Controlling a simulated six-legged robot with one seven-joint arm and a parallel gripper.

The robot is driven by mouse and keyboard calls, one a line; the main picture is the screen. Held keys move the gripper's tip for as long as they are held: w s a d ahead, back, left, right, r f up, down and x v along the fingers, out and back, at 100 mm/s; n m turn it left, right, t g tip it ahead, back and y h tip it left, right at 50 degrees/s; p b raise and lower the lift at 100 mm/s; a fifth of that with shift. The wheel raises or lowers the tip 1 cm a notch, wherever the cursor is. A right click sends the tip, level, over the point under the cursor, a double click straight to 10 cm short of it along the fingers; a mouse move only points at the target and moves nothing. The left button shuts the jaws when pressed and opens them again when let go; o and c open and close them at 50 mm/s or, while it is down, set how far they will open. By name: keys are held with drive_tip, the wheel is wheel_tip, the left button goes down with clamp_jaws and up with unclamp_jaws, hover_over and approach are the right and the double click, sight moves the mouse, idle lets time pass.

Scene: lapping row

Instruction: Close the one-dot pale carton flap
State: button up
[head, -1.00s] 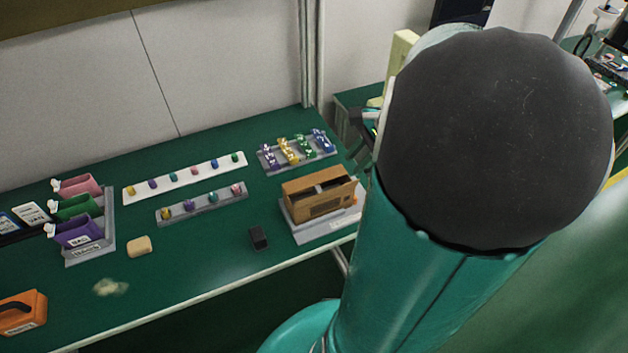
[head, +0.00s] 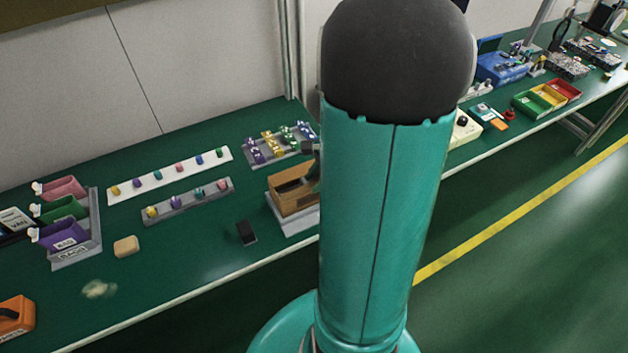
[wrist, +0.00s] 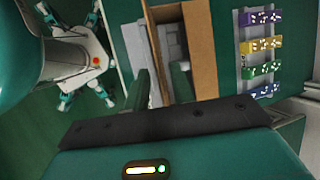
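The brown open-topped carton (head: 291,200) stands on a grey base plate at the right of the bench, partly behind my arm. It shows from above in the wrist view (wrist: 206,62), with its long right wall and far end clear. A pale grey panel (wrist: 172,42) lies along its left part. It may be a pale flap, but no dot can be made out. Whether a finger touches the carton cannot be told. In the head view my arm hides most of the gripper.
A rack of purple, yellow, green and blue pieces (head: 278,146) stands close behind the carton. A small black block (head: 246,233) lies left of it. Two strips of small coloured pieces (head: 170,174) and coloured bins (head: 62,225) are farther left. The front bench edge is clear.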

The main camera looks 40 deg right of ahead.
drive_tip(key=shift+w+a+f, duration=0.2)
drive_tip(key=shift+f, duration=0.4)
clamp_jaws()
